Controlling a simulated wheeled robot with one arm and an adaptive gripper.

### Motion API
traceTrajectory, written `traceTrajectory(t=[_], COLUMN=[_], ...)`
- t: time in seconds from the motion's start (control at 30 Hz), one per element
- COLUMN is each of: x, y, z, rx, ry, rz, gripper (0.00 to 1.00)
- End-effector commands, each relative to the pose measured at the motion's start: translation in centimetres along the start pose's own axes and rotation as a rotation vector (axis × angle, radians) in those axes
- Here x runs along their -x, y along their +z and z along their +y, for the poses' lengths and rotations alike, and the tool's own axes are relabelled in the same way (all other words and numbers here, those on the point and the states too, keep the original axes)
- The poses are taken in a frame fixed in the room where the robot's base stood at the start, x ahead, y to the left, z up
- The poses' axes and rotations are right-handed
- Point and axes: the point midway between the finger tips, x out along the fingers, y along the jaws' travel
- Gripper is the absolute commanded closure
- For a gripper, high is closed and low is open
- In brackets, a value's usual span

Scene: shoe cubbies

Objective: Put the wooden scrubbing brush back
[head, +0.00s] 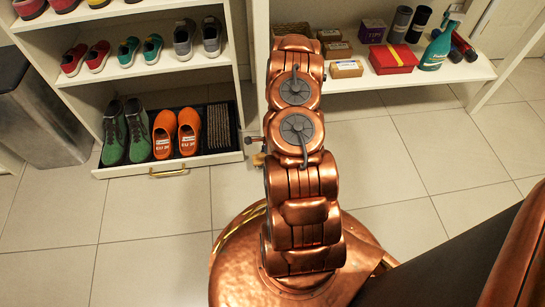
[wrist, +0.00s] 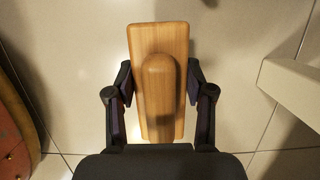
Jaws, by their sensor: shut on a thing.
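The wooden scrubbing brush (wrist: 147,42) is in my gripper (wrist: 160,95) in the wrist view. It is a pale flat block with a rounded raised grip along its middle. The fingers press on it from left and right, above the tiled floor. Its underside is hidden. In the head view my arm hides most of the gripper. A small tan piece (head: 258,159), perhaps the brush, shows just left of the arm, right of the low drawer (head: 216,158).
The drawer is pulled out, with green shoes (head: 126,130), orange shoes (head: 176,134) and a ribbed strip (head: 218,125). Shoes fill the shelves above. The right shelf holds boxes (head: 393,58), a teal spray bottle (head: 436,50) and dark cylinders (head: 400,24). A grey bin (head: 45,105) stands left. The floor at right is clear.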

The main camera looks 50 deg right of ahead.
Motion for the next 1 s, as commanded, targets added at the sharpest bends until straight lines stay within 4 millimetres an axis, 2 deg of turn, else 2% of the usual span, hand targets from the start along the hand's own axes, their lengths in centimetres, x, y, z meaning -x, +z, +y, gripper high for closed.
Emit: traceTrajectory(t=[0.3, 0.67, 0.87, 1.0], x=[0.3, 0.5, -2.4, -2.9], y=[-2.7, -3.7, -4.4, -4.5], z=[-2.2, -3.0, -3.0, -3.1], rx=[0.000, 0.000, 0.001, 0.000], ry=[-0.003, -0.001, -0.001, -0.002], rz=[0.001, -0.001, -0.001, -0.001], gripper=[0.75, 0.75, 0.75, 0.75])
